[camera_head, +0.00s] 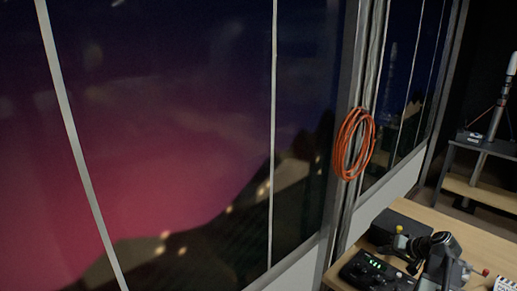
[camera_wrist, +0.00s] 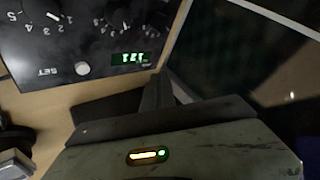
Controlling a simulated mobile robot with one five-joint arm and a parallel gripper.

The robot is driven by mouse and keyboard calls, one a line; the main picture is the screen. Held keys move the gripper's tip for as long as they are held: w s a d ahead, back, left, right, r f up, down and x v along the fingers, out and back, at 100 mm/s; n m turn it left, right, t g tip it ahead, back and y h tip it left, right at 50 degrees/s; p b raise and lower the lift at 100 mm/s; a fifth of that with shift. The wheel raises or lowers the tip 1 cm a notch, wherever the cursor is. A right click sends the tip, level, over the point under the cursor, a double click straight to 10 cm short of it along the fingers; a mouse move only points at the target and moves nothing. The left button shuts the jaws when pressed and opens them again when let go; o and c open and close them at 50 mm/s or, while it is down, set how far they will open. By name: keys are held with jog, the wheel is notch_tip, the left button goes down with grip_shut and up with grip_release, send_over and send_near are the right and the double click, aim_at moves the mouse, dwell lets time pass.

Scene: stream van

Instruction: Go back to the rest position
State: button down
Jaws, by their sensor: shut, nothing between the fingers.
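My gripper (camera_wrist: 158,90) shows in the wrist view as dark fingers closed together at the middle. The grey housing behind it, with a small lit yellow and green indicator, fills the bottom of that view. The fingers hold nothing. Beside them at upper left is a black control panel (camera_wrist: 50,62) with dials, a SET button and a lit green number display. In the head view, a dark jointed shape stands over the desk at lower right; I cannot tell whether it is my arm.
The wooden desk (camera_head: 480,246) holds a black box with green lights (camera_head: 365,268). An orange cable coil (camera_head: 353,144) hangs on the window post. Large windows (camera_head: 170,130) fill the left. A dark shelf (camera_head: 482,146) stands at far right.

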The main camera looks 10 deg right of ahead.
jog(key=w+a+n+g+y, duration=0.15)
jog(key=w+a, duration=0.25)
jog(key=a, duration=0.4)
jog(key=w+a+n+t, duration=0.1)
jog(key=w+a+n, duration=0.15)
jog(key=a, duration=0.45)
jog(key=w+a+f+n+g, duration=0.1)
jog(key=a+f+g, duration=0.1)
jog(key=a, duration=0.8)
jog(key=a+f+n+g, duration=0.2)
jog(key=a, duration=0.9)
jog(key=s+a+f+n+g, duration=0.15)
jog(key=s+a, duration=0.25)
jog(key=a, duration=0.4)
jog(key=s+d+f+m+g+h, duration=0.1)
jog(key=s+d+m+g+h, duration=0.1)
jog(key=s+d+h, duration=0.1)
jog(key=shift+s+d+f+g+h, duration=0.2)
jog(key=shift+s+f+g+h, duration=0.2)
jog(key=shift+s, duration=0.8)
jog(key=shift+m, duration=0.25)
